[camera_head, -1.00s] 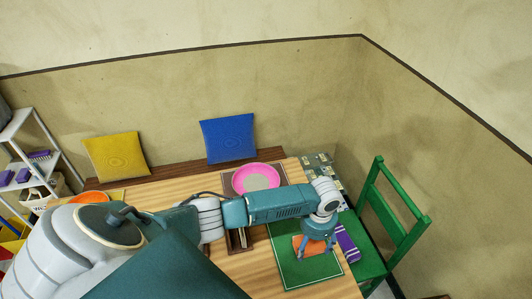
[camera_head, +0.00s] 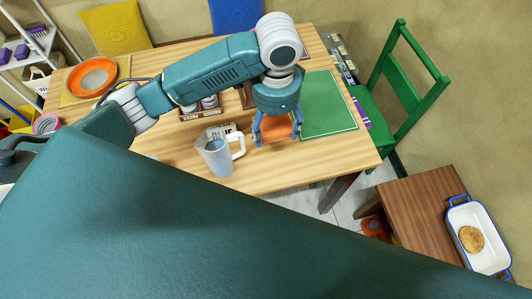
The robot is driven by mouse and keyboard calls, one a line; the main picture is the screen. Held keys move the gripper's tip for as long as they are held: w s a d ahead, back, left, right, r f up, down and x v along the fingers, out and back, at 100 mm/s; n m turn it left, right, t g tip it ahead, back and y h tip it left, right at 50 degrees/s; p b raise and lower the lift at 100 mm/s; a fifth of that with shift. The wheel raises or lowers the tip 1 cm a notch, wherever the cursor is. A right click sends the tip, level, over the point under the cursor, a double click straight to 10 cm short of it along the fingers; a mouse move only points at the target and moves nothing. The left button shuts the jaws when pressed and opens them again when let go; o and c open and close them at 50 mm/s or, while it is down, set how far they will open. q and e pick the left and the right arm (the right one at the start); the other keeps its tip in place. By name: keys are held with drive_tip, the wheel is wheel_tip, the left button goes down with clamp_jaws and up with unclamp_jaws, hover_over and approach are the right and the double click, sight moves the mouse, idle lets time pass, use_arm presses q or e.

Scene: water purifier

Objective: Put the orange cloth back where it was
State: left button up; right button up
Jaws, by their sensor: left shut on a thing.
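My left gripper (camera_head: 277,139) points down over the wooden table and is shut on the orange cloth (camera_head: 276,128). The cloth shows between its fingers, just left of the green mat (camera_head: 328,106). I cannot tell whether the cloth touches the table top. A clear pitcher with a white handle (camera_head: 216,159) stands to the left of the gripper, apart from it. My right gripper is not in view.
A brown tray (camera_head: 203,112) holds containers, partly under my arm. An orange plate (camera_head: 92,77) is at far left. A green chair (camera_head: 405,85) stands right. A white-blue dish (camera_head: 480,238) sits on a side table. The green mat is bare.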

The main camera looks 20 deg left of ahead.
use_arm(q)
wheel_tip(320, 180, down, 12)
drive_tip(key=shift+f+p, duration=0.15)
drive_tip(key=shift+p, duration=0.45)
drive_tip(key=shift+f, duration=2.55)
drive_tip(key=shift+f, duration=0.15)
drive_tip(key=o, duration=1)
wheel_tip(320, 180, up, 12)
drive_tip(key=shift+r+b, duration=0.2)
drive_tip(key=shift+b, duration=0.15)
